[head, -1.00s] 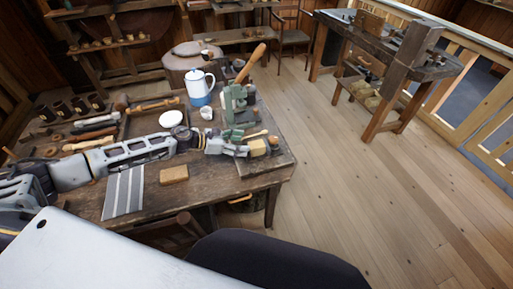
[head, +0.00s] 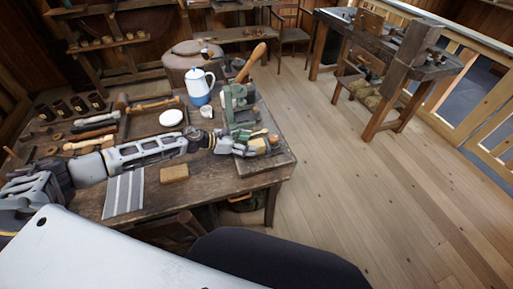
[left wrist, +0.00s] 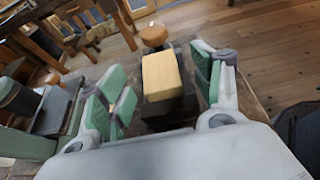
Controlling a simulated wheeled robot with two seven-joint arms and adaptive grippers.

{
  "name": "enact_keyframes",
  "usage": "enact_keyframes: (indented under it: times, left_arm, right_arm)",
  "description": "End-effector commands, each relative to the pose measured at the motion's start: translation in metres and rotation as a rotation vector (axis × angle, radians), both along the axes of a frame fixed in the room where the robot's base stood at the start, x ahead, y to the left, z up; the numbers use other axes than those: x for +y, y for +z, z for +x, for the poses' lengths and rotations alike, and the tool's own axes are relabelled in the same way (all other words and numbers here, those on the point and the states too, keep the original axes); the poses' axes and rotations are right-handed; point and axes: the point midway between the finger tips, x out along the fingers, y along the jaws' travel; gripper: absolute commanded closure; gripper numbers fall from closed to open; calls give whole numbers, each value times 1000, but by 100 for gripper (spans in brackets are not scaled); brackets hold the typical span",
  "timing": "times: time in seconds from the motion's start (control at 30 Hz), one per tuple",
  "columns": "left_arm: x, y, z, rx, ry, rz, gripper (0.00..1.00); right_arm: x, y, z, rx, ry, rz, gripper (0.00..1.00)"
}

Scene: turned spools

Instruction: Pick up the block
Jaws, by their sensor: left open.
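A pale yellow wooden block (left wrist: 160,76) lies between the two green-padded fingers of my left gripper (left wrist: 168,92) in the left wrist view. It appears to rest on a dark piece, and gaps show between it and the fingers. In the head view, my left gripper (head: 246,143) is open at the right side of the workbench, around the block (head: 257,147), which the fingers partly hide. My right gripper is not in view.
The workbench (head: 225,181) also holds a tan block (head: 174,173), a striped grey board (head: 124,193), a white plate (head: 171,117), a blue-and-white pot (head: 200,88) and a green press (head: 236,103) close behind the gripper. Open floor lies to the right.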

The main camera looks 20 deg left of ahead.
Motion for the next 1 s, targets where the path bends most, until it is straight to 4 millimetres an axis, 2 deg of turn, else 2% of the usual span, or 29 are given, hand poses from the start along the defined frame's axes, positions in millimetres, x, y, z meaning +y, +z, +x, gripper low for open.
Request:
enact_keyframes:
  times: [0.23, 0.5, 0.83, 1.0]
  left_arm:
    - [-17, -13, 13, -1, 0, 0, 34]
    - [-30, -20, 22, -1, -1, -1, 34]
    - [-30, -20, 22, 0, 0, 0, 34]
    - [-30, -20, 22, 0, 0, 0, 34]
  right_arm:
    - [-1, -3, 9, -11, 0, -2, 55]
    - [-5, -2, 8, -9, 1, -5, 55]
    - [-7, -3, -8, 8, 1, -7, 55]
    - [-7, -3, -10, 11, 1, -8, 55]
